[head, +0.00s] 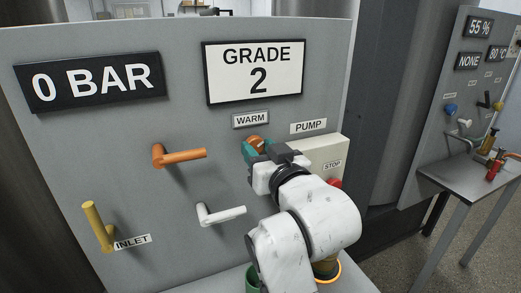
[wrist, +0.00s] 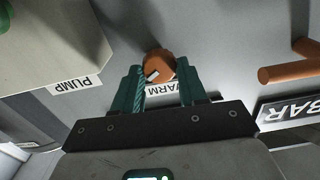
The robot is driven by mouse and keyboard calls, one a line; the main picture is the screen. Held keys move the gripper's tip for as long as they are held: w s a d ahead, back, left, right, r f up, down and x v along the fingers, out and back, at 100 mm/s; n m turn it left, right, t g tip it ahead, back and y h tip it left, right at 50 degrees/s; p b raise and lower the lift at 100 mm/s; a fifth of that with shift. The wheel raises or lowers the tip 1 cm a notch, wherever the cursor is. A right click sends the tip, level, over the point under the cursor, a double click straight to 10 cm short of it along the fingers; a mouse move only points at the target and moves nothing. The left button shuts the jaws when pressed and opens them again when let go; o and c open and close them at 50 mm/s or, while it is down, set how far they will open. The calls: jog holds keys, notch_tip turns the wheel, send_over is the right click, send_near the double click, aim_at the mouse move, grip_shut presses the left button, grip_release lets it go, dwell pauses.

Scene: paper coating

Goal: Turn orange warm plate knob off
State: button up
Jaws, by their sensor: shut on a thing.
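The orange warm plate knob (head: 257,143) sits on the grey panel just below the WARM label (head: 250,120). It is round and shows also in the wrist view (wrist: 160,65), with a small light mark on its face. My gripper (head: 257,149) is at the knob, and its green fingers (wrist: 158,85) are shut on it from both sides. In the head view the gripper hides part of the knob. I cannot tell from the mark which setting the knob has.
An orange lever (head: 180,156) and a white lever (head: 220,213) stick out left of my arm. A yellow lever (head: 97,226) is at the INLET label. The cream pump box (head: 325,152) with a red stop button (head: 335,183) is close on the right.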

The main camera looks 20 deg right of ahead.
jog(key=n+p, duration=0.4)
jog(key=n, duration=0.2)
jog(key=shift+r+n, duration=0.1)
jog(key=shift+n, duration=0.2)
jog(key=n+p, duration=0.3)
jog(key=n, duration=0.2)
jog(key=shift+a, duration=0.1)
dwell(0.3)
jog(key=o, duration=1.1)
jog(key=shift+c, duration=0.2)
jog(key=shift+s+f, duration=0.1)
jog(key=shift+f, duration=0.1)
jog(key=s+b, duration=0.1)
jog(key=s, duration=0.9)
jog(key=shift+s+b, duration=0.3)
jog(key=shift+b, duration=0.1)
